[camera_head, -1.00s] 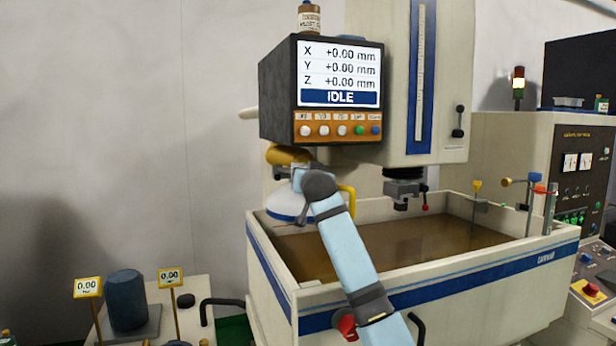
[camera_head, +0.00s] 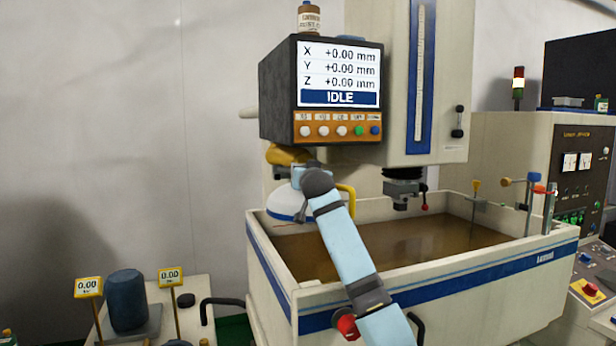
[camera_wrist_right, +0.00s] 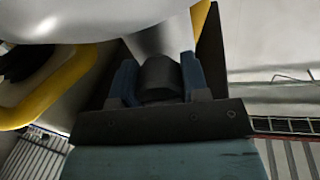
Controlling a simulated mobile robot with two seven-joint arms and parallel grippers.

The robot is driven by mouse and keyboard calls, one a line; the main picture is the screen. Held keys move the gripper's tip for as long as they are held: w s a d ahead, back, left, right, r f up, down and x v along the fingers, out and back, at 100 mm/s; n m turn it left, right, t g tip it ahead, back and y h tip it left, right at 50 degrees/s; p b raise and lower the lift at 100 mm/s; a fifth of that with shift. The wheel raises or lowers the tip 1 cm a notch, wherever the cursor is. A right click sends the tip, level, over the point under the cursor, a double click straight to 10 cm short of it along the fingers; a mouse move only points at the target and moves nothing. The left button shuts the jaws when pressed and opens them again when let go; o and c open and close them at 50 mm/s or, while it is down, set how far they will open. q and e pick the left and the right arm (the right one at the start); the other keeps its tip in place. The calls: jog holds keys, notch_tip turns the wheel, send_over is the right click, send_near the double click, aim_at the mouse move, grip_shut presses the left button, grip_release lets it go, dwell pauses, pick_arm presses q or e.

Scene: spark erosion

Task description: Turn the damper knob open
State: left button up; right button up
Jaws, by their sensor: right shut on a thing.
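In the right wrist view, the two blue fingers (camera_wrist_right: 160,78) are shut on a dark grey, rounded piece (camera_wrist_right: 160,72), which I take to be the damper knob. A pale duct or stem rises behind it. The knob is hidden behind my wrist in the head view, so its turn angle cannot be read. The white hood (camera_head: 287,205) hangs just below the gripper. My left gripper is not in view.
A yellow handle bar (camera_head: 347,200) is close to the right of my wrist. An orange-yellow duct part (camera_head: 285,155) and the control screen box (camera_head: 320,90) are just above. The tank (camera_head: 440,292) holds brown liquid below. Open wall space lies to the left.

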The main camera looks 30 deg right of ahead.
jog(key=shift+n, duration=0.3)
jog(key=n, duration=0.8)
jog(key=shift+d+n, duration=0.1)
jog(key=shift+n, duration=0.2)
jog(key=n, duration=0.4)
jog(key=shift+n, duration=2.2)
jog(key=o, duration=0.9)
jog(key=shift+o, duration=0.2)
